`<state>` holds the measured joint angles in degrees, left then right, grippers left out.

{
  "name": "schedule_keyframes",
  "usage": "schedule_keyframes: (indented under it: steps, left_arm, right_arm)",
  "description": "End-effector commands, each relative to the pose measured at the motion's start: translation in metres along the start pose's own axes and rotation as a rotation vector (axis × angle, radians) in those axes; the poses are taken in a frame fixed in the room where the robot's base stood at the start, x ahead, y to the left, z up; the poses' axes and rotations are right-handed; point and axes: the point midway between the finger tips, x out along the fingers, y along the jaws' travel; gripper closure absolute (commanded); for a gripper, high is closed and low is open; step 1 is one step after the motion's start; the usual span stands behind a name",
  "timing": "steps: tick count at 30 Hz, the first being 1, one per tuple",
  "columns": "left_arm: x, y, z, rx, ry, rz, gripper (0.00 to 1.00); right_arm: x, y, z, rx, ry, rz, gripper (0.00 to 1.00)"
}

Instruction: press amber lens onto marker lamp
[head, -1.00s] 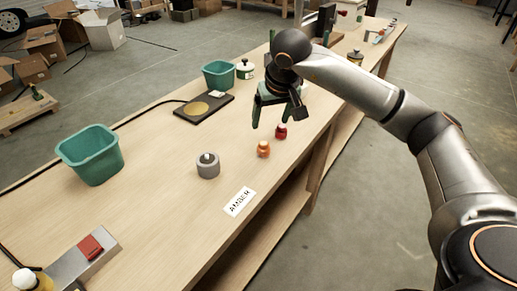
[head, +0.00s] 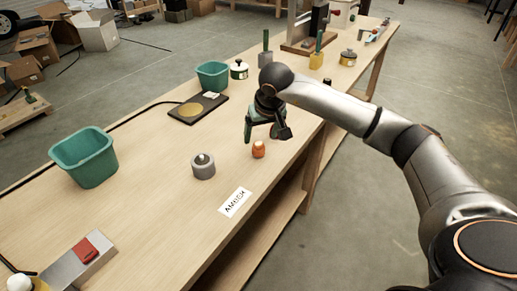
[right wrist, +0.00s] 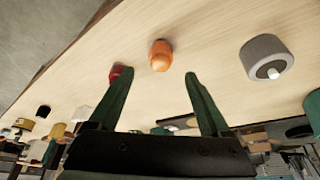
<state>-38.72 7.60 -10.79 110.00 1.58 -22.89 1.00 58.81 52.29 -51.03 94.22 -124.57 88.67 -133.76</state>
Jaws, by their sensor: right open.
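The amber lens (head: 258,149) stands on the workbench, small, orange and rounded; it also shows in the right wrist view (right wrist: 161,56). The marker lamp (head: 203,167) is a round grey base with a pale bulb on top, left of the lens; it is at right in the wrist view (right wrist: 266,58). No lens sits on it. My right gripper (head: 262,134) is open and empty, just behind the amber lens in the head view. In the wrist view the lens appears beyond the gap between the fingertips (right wrist: 158,75). My left gripper is out of view.
A red lens (right wrist: 116,70) is partly covered by a finger. An AMBER label (head: 235,202) lies near the front edge. Teal bins (head: 86,158) and a black pad (head: 198,108) stand farther back. Bare bench surrounds the lamp.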

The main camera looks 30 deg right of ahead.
Motion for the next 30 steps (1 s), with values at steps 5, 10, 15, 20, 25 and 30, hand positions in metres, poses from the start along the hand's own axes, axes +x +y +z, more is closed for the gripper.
schedule_keyframes:
  steps: [5, 10, 15, 20, 25, 30]
  left_arm:
    - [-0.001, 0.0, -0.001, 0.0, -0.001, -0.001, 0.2]
    - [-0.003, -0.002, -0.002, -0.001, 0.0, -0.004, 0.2]
    - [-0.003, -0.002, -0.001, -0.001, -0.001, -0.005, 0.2]
    - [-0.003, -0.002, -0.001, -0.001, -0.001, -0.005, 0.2]
    - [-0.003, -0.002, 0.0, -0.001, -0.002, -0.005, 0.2]
    - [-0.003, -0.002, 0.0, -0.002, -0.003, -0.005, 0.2]
  right_arm:
    - [0.009, -0.001, 0.002, 0.001, -0.003, -0.001, 0.19]
    - [0.036, -0.001, 0.006, 0.002, -0.003, -0.001, 0.19]
    - [0.051, -0.001, 0.005, 0.001, 0.0, -0.001, 0.19]
    - [0.052, -0.001, 0.005, 0.0, 0.001, -0.001, 0.19]
    - [0.051, -0.001, 0.005, 0.0, 0.001, -0.001, 0.19]
    - [0.051, -0.001, 0.005, 0.0, 0.001, -0.001, 0.35]
